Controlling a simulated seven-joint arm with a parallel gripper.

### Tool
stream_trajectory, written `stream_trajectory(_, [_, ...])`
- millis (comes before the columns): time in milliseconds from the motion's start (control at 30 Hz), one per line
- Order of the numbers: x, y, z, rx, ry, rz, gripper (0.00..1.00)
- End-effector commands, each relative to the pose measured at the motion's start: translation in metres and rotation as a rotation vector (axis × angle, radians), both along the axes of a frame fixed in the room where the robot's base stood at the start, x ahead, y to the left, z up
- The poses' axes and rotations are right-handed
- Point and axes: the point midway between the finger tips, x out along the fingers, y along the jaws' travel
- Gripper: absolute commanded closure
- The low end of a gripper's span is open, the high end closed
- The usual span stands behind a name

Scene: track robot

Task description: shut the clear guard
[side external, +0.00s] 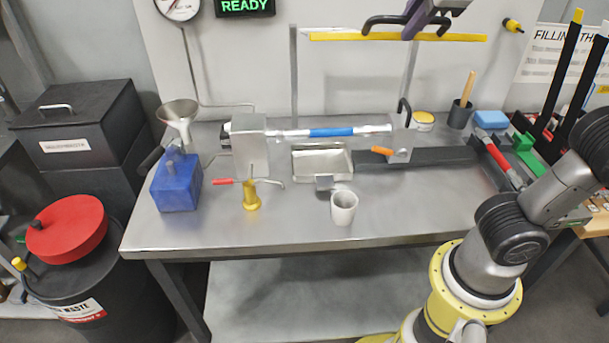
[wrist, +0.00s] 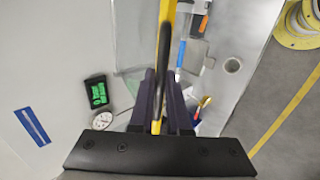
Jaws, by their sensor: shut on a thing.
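The clear guard (side external: 360,75) is a see-through panel standing raised behind the bench, with a yellow bar (side external: 330,37) along its upper edge. A dark curved handle (side external: 377,21) is fixed at that bar. My gripper (side external: 412,30), with purple-grey fingers, is shut on the handle near its middle. In the wrist view, the fingers (wrist: 166,80) close around the dark handle (wrist: 179,45), with the yellow bar (wrist: 166,30) running beside it. The exact contact between fingers and handle is partly hidden.
Under the guard, the bench (side external: 290,220) holds a tube with a blue band (side external: 332,132), a metal tray (side external: 322,172), an orange-handled clamp block (side external: 401,145) and a grey cup (side external: 343,207). A blue box (side external: 176,187) and funnel (side external: 178,112) stand left. A green READY sign (side external: 245,6) hangs behind.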

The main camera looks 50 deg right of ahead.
Motion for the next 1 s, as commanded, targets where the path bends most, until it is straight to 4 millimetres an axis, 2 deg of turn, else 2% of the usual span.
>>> stream_trajectory(367, [0.0, 0.0, -0.002, -0.001, 0.0, 0.001, 1.0])
stream_trajectory(1000, [-0.009, 0.01, -0.052, -0.004, 0.0, 0.001, 1.0])
